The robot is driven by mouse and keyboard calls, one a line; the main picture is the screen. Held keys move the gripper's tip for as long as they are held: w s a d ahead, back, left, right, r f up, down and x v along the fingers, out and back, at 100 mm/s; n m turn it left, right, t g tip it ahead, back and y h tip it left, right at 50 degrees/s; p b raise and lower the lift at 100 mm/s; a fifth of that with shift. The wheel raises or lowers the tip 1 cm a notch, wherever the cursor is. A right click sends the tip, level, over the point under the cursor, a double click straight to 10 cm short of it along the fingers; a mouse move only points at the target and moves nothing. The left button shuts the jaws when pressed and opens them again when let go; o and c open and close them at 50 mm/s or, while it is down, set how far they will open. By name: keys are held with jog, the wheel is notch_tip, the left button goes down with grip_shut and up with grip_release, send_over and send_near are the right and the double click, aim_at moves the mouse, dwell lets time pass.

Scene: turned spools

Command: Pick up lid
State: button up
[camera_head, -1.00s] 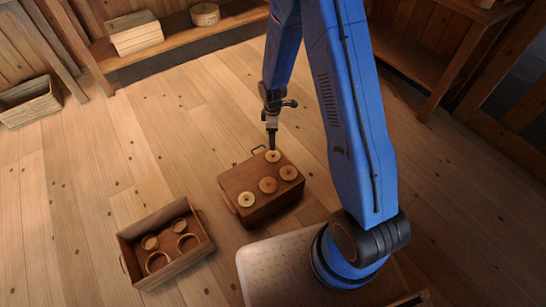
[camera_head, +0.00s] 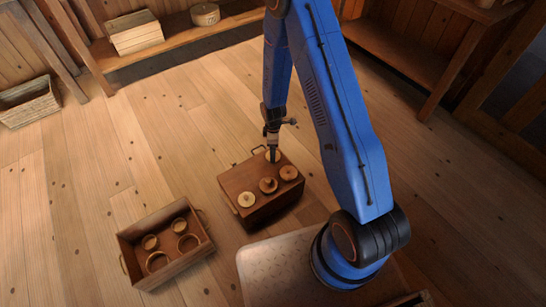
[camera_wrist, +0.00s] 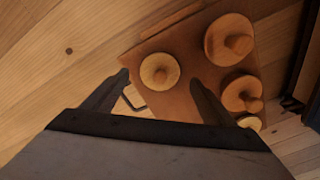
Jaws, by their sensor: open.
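Several round wooden lids with knobs stand on a brown wooden box (camera_head: 240,180). One pale lid (camera_wrist: 160,71) lies between my gripper's fingers in the wrist view, beyond their tips or level with them; I cannot tell which. In the head view my gripper (camera_head: 273,157) is over the back lid and partly hides it. My gripper (camera_wrist: 160,80) is open, its two fingers apart with the lid showing in the gap. The other lids are a larger one (camera_wrist: 229,40), a darker one (camera_wrist: 242,94) and a small one (camera_wrist: 249,122), partly hidden by a finger.
A wooden tray (camera_head: 128,250) with several round cups or rings stands on the floor at the left of the box. A dark handle (camera_wrist: 130,103) juts from the box near the left finger. A shelf (camera_head: 190,42) runs along the back wall.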

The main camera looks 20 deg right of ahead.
jog(key=shift+f, duration=1.85)
jog(key=c, duration=1.1)
